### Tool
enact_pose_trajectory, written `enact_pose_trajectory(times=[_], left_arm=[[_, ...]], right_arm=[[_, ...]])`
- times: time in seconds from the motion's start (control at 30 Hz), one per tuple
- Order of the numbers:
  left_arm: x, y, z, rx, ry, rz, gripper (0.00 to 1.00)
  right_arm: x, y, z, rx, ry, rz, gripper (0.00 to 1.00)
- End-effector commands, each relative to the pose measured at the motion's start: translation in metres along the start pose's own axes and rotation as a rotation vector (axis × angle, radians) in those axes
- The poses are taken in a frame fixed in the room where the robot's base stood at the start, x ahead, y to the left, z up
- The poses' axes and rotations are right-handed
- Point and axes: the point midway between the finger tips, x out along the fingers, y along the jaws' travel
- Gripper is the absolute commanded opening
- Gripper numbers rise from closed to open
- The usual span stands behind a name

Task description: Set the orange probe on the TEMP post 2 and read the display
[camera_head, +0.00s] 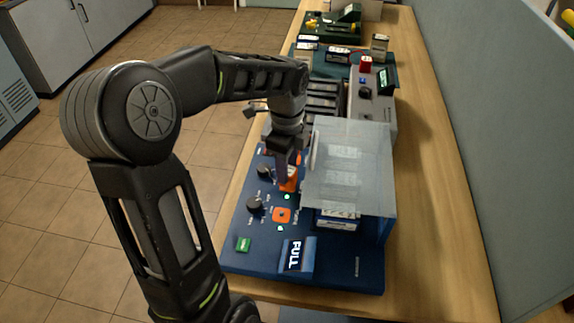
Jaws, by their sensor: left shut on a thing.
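My left arm comes in from the left, and its gripper (286,172) points down over the blue panel (325,265). It is shut on the orange probe (290,181), which is partly hidden by the fingers. The probe is at or just above the panel; I cannot tell whether it touches. More orange shows behind the gripper, mostly hidden. The small tilted display (297,255) at the panel's front reads "FULL". My right gripper is not in view.
A grey unit (372,118) stands behind. The bench (430,200) is bare at right, beside a grey partition (500,130).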

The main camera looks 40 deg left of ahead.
Motion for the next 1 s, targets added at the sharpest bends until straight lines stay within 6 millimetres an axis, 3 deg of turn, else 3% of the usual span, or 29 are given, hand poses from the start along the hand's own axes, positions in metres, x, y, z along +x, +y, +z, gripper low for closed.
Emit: enact_pose_trajectory(times=[1.0], left_arm=[[0.014,0.0,0.0,0.001,0.0,0.0,0.0]], right_arm=[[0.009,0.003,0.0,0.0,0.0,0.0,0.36]])
